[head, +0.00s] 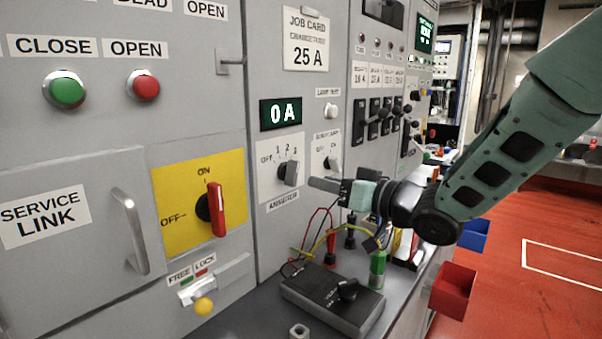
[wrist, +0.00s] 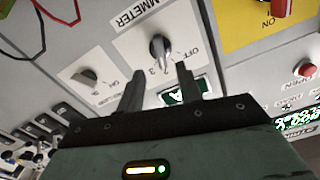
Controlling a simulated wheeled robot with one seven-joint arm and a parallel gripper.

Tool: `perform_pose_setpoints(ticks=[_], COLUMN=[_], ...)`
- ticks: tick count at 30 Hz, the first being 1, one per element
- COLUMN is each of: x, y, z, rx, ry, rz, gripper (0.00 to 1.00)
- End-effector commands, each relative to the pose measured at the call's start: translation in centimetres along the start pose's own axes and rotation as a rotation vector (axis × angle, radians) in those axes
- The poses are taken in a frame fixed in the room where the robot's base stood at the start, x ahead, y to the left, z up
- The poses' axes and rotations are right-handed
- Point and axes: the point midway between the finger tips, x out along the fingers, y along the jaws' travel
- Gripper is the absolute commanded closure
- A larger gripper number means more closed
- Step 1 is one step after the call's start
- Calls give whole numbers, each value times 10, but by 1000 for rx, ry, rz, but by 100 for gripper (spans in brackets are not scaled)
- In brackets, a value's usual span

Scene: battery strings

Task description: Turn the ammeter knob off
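The ammeter knob (head: 288,172) is a dark rotary knob on a white plate marked OFF, 1, 2 and 3, above the AMMETER label. It also shows in the wrist view (wrist: 160,47), where the picture is upside down. Its grip seems to point near the 3, away from OFF. My gripper (head: 314,184) is just right of the knob in the head view. In the wrist view my gripper (wrist: 159,69) has its two fingers apart, with nothing between them. The knob lies just beyond the fingertips, roughly centred; no contact shows.
The display (head: 281,114) above the knob reads 0 A. A second small knob (head: 330,163) sits right of it. A red handle (head: 216,209) on a yellow plate is to the left. A black meter box (head: 332,299) with leads stands on the shelf below.

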Motion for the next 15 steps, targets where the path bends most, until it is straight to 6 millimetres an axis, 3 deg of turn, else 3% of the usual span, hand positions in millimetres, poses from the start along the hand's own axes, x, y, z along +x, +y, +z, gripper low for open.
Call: perform_pose_setpoints(ticks=[6,15], x=[43,70], y=[-1,0], z=[0,0], rx=[0,0], ry=[-1,0], rz=[-2,0], gripper=[65,65])
